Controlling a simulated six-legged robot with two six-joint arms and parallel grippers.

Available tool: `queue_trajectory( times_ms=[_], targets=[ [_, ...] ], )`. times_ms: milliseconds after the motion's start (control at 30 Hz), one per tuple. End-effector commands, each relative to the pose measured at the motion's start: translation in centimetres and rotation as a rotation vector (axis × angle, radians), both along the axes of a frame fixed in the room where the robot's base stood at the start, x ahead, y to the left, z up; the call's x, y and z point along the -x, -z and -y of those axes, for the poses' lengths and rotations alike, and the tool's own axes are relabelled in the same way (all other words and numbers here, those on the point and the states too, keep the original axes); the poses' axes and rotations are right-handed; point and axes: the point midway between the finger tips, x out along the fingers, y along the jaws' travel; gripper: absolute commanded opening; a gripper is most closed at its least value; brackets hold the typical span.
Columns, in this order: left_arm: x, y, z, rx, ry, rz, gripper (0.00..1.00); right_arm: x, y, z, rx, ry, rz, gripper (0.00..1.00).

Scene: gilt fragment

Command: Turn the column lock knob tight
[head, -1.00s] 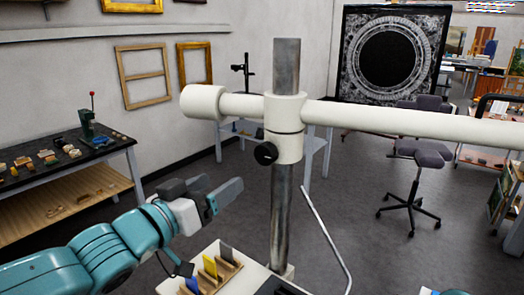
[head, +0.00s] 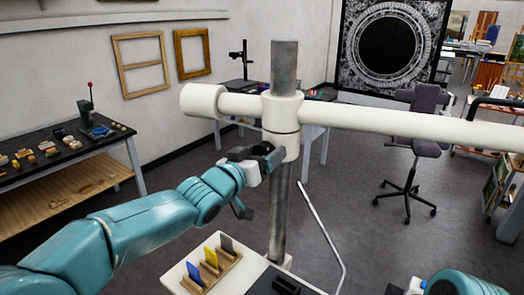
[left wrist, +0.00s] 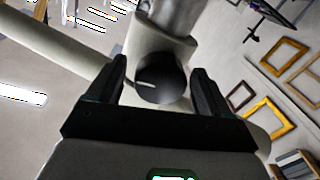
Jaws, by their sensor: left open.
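The column lock knob (left wrist: 161,80) is a round black knob with a pale line on its face, on the side of the white collar (head: 283,112). The collar sits around the upright metal column (head: 278,215). My left gripper (head: 268,158) is up at the collar in the head view and mostly hides the knob there. In the left wrist view the left gripper (left wrist: 160,72) is open, one finger on each side of the knob, with small gaps seeming to show. The pale line slants.
A long white horizontal arm (head: 400,122) runs through the collar to the right. Below stands a white table (head: 183,272) with a wooden rack (head: 221,268) of coloured cards. A thin bent rod (head: 325,228) rises right of the column. Open floor lies beyond.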

Motion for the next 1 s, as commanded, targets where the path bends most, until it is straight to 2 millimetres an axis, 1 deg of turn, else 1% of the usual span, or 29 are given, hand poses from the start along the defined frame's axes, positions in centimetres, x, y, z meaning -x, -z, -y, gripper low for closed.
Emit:
queue_trajectory(
  times_ms=[167,200,267,300,367,733,1000],
  targets=[
    [0.0,0.0,0.0,0.000,-0.001,0.000,0.80,0.0,0.0,0.0,0.000,0.000,0.000,0.35],
    [0.0,0.0,-0.1,0.000,-0.001,0.000,0.77,0.0,0.0,0.0,0.000,0.000,-0.001,0.35],
    [0.0,0.0,-0.1,0.000,-0.001,0.000,0.57,0.0,0.0,0.0,0.000,0.000,-0.001,0.35],
    [0.0,0.0,-0.1,0.000,-0.001,0.000,0.44,0.0,0.0,0.0,0.000,0.000,0.000,0.35],
    [0.0,0.0,-0.1,0.000,-0.001,0.000,0.24,0.0,0.0,0.0,0.000,0.000,0.000,0.35],
    [0.0,0.2,0.0,-0.031,0.000,0.022,0.24,0.0,0.5,0.0,0.000,0.000,0.000,0.35],
    [0.0,0.4,0.0,-0.165,0.000,0.120,0.24,0.0,1.9,0.0,0.000,0.000,0.000,0.35]
  ],
)
